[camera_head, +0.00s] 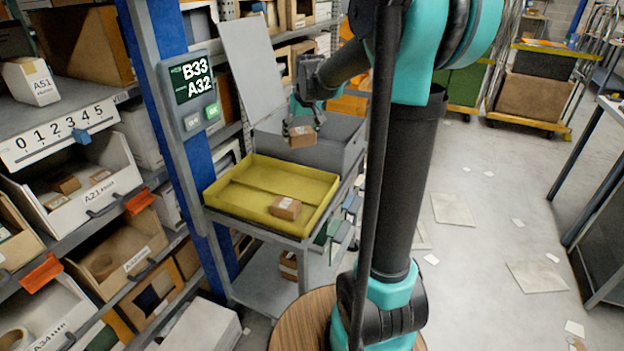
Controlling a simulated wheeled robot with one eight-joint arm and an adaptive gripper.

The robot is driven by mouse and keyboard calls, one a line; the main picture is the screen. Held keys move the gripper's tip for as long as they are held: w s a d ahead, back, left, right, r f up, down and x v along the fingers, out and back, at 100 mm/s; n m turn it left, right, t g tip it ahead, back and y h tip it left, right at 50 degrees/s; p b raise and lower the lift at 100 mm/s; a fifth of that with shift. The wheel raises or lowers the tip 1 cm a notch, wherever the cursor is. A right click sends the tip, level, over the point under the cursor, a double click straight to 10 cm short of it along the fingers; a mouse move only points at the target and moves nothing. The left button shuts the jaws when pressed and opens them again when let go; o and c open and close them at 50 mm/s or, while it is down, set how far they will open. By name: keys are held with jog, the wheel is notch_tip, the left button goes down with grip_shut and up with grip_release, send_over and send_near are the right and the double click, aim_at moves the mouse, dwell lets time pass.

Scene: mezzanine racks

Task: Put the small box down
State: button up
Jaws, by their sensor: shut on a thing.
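A small brown cardboard box (302,136) with a white label hangs in my gripper (304,122), which is shut on it. The gripper points down, and the box shows in front of a grey bin (333,146) with a raised lid, just beyond the yellow tray; its exact height cannot be told. A second small brown box (286,208) lies in the yellow tray (237,214), toward its front right. The tray rests on a grey cart.
A blue rack post (168,60) with a B33 A32 display stands left of the cart. Papers (452,209) lie on the open floor at right. A yellow trolley (527,122) stands behind.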

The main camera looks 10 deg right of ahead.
jog(key=shift+w+d, duration=0.15)
notch_tip(320, 180, down, 20)
jog(key=shift+w+d+r, duration=0.1)
jog(key=shift+r, duration=0.1)
jog(key=shift+f, duration=0.1)
dwell(0.4)
jog(key=o, duration=1.2)
jog(key=a+v, duration=0.1)
jog(key=v, duration=1.1)
jog(key=shift+m+h, duration=0.3)
jog(key=shift+m, duration=0.6)
jog(key=s+d+f, duration=0.1)
jog(key=s+f, duration=0.1)
jog(key=s, duration=0.6)
jog(key=s+d+f, duration=0.2)
jog(key=s, duration=0.7)
jog(key=s+d+f, duration=0.1)
jog(key=s+f, duration=0.1)
jog(key=s, duration=0.7)
jog(key=shift+d+f, duration=0.15)
jog(key=shift+f, duration=0.25)
